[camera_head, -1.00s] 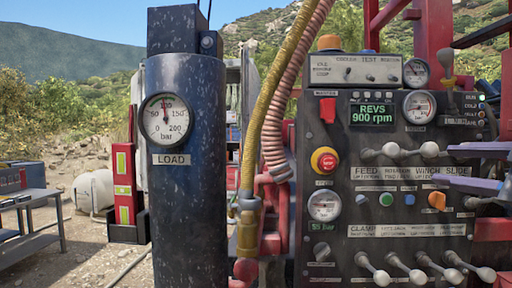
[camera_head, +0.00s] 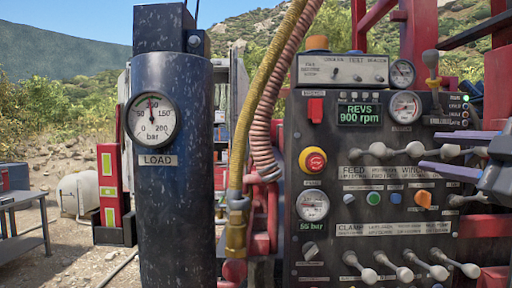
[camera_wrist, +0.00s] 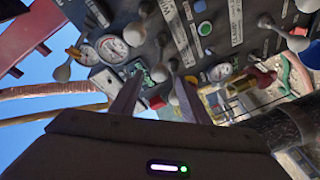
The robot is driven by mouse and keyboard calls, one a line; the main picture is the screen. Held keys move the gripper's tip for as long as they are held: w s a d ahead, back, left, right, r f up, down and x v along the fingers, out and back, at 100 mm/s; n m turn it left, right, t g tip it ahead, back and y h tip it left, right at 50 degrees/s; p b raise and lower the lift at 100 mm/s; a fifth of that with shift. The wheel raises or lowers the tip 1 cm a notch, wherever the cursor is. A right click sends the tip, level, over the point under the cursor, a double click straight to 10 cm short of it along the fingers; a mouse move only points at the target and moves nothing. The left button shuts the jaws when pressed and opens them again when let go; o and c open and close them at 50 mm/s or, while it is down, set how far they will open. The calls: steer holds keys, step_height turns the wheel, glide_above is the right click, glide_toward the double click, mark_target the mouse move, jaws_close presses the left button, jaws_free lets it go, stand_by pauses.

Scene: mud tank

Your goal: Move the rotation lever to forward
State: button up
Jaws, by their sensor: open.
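The control panel (camera_head: 330,215) fills the right half of the head view. A row of grey ball-ended levers sits above the labels FEED, ROTATION and WINCH; the second one, with its knob (camera_head: 414,149), appears to be the rotation lever. Its label is small and blurred. My gripper (camera_head: 421,150) comes in from the right, open, with its purple-grey fingers above and below the lever row near that knob. In the wrist view a grey knob (camera_wrist: 160,73) shows between the open fingertips; I cannot tell its depth or any contact.
A lower row of levers (camera_head: 404,274) and several coloured buttons (camera_head: 373,198) sit below. A red emergency stop (camera_head: 313,160) is at the panel's left. Yellow and pink hoses (camera_head: 262,125) hang beside it. A dark column with a LOAD gauge (camera_head: 151,119) stands left.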

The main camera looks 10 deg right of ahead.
steer(key=w, duration=1.1)
steer(key=shift+a, duration=0.15)
steer(key=shift+c, duration=0.2)
jaws_close()
stand_by(0.4)
